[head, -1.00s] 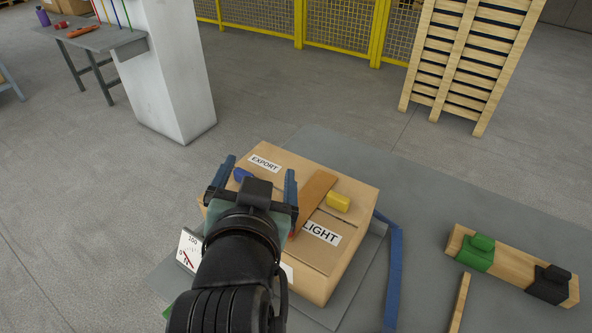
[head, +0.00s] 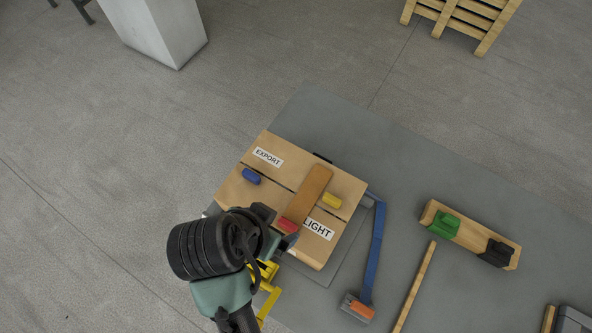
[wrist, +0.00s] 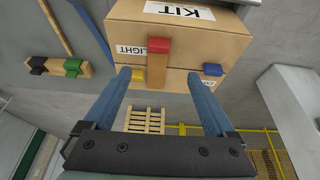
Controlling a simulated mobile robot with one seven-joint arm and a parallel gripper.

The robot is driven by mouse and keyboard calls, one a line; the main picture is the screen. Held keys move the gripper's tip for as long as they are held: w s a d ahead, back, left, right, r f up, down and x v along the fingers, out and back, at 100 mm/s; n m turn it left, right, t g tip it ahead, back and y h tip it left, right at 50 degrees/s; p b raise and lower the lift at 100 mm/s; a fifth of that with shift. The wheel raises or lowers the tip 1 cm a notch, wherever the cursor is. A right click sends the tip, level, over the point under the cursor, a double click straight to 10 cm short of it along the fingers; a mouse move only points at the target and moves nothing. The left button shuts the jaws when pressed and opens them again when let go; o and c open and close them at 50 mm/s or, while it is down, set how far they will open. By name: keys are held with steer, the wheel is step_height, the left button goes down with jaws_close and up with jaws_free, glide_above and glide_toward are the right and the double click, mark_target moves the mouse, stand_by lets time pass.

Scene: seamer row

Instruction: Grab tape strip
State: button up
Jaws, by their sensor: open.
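The brown tape strip (head: 311,193) lies across the top seam of a cardboard box (head: 262,203), with a red tab (head: 287,225) at its near end. In the wrist view the strip (wrist: 157,68) and red tab (wrist: 158,45) show between the fingers in the picture. My gripper (wrist: 159,75) is open, with two blue fingers apart and nothing between them. In the head view my gripper (head: 284,241) is at the near edge of the box, close to the red tab; its fingers are mostly hidden there. I cannot tell if they touch the box.
A blue block (head: 251,176) and yellow block (head: 332,200) sit on the box. Right of it are a blue bar (head: 376,250), a wooden stick (head: 415,285) and a wooden rail (head: 470,236) with green and black blocks. The grey surface beyond the box is clear.

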mark_target(288, 224)
steer(key=x, duration=0.5)
steer(key=s+x, duration=0.1)
steer(key=x, duration=0.1)
steer(key=shift+d+f+p, duration=0.15)
steer(key=shift+f+p, duration=0.15)
steer(key=shift+p+x, duration=0.45)
steer(key=shift+x, duration=1.85)
steer(key=shift+w, duration=0.15)
steer(key=c, duration=1.4)
